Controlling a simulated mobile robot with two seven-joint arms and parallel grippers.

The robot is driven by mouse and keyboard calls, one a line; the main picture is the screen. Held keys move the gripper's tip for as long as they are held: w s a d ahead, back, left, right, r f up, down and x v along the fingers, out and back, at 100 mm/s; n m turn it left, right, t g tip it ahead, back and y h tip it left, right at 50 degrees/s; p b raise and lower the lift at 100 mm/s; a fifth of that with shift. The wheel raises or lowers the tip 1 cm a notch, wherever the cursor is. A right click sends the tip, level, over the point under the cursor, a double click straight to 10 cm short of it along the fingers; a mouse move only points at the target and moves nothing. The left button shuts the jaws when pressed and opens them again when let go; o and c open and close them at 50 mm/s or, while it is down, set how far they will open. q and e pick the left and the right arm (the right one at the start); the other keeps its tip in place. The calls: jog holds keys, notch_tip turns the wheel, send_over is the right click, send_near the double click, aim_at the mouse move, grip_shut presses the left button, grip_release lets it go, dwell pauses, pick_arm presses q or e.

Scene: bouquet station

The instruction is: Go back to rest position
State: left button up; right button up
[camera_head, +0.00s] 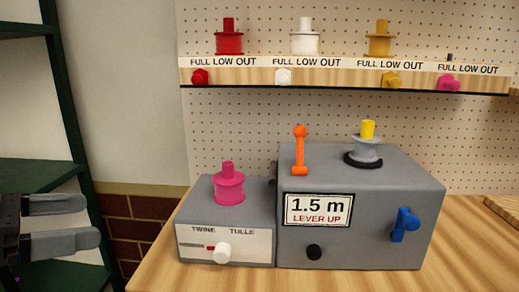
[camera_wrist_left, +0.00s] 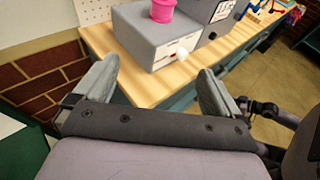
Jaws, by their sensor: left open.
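My left gripper (camera_head: 88,222) is at the left edge of the head view, off the table's left side. Its two grey fingers are apart with nothing between them. In the left wrist view the same gripper (camera_wrist_left: 158,88) is open and empty, with the table corner beyond it. My right gripper does not show in the head view. A dark jointed part at the right of the wrist view may be mine, but I cannot tell its jaws.
A grey machine (camera_head: 365,245) with an orange lever (camera_head: 300,150) and blue handle (camera_head: 405,224) stands on the wooden table (camera_head: 470,250). A smaller box (camera_head: 225,252) holds a pink spool (camera_head: 229,185). A shelf (camera_head: 340,77) carries red, white and yellow spools. Green shelving (camera_head: 75,140) stands left.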

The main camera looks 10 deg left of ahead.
pick_arm(q)
jog(key=d+r+n+t+h, duration=0.3)
jog(key=d+n+h, duration=0.1)
jog(key=n+h, duration=0.1)
jog(key=w+a+f+n+t+y, duration=0.15)
jog(key=a+f+n+y, duration=0.6)
jog(key=n, duration=0.85)
jog(key=w+a+f+n+t+y, duration=0.15)
jog(key=a+f+n+y, duration=0.25)
jog(key=f+n+y, duration=0.7)
jog(key=s+d+f+n+g, duration=0.4)
jog(key=s+f+n+g, duration=0.2)
jog(key=f+n, duration=0.35)
jog(key=s+d+f+g+h, duration=0.5)
jog(key=s+d+f+g, duration=0.3)
jog(key=s+d+f, duration=0.3)
jog(key=w+d+t+h+p, duration=0.1)
jog(key=w+d+t+p, duration=0.1)
jog(key=w+t+p, duration=0.4)
jog(key=t+p, duration=0.1)
jog(key=p, duration=0.1)
jog(key=shift+d+r+p, duration=0.2)
jog(key=shift+p, duration=0.15)
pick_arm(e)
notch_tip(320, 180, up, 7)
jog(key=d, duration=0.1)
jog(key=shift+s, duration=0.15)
